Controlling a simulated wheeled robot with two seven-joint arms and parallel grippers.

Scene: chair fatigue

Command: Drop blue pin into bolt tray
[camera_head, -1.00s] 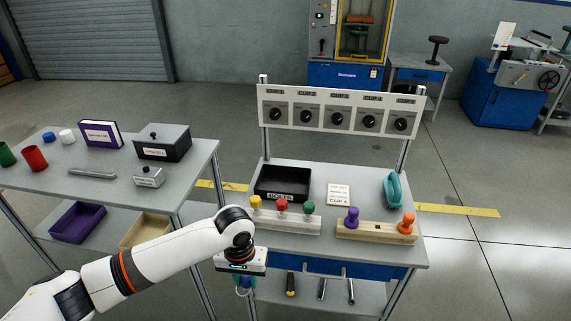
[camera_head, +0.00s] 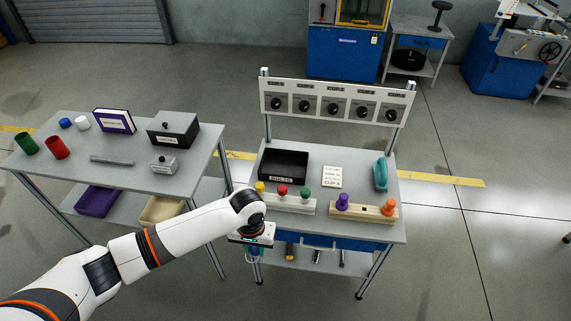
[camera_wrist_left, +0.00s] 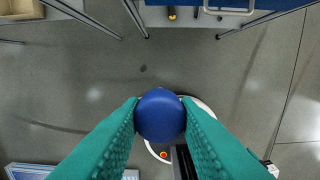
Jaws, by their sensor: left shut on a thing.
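The blue pin (camera_wrist_left: 159,115) shows in the left wrist view as a round blue knob between the two teal fingers of my left gripper (camera_wrist_left: 160,130). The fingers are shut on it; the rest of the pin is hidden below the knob. In the head view my left gripper (camera_head: 252,254) hangs in front of the workbench's near edge, lower in the picture than the tray and mostly hidden by my wrist. The bolt tray (camera_head: 301,180), black and labelled BOLTS, sits on the bench at the back left and looks empty. My right gripper is not in view.
A wooden block with yellow, red and green pins (camera_head: 282,191) stands in front of the tray. Another block with purple and orange pins (camera_head: 342,202) is to its right. A dial panel (camera_head: 335,102) rises behind the bench. A side table (camera_head: 125,174) stands at left.

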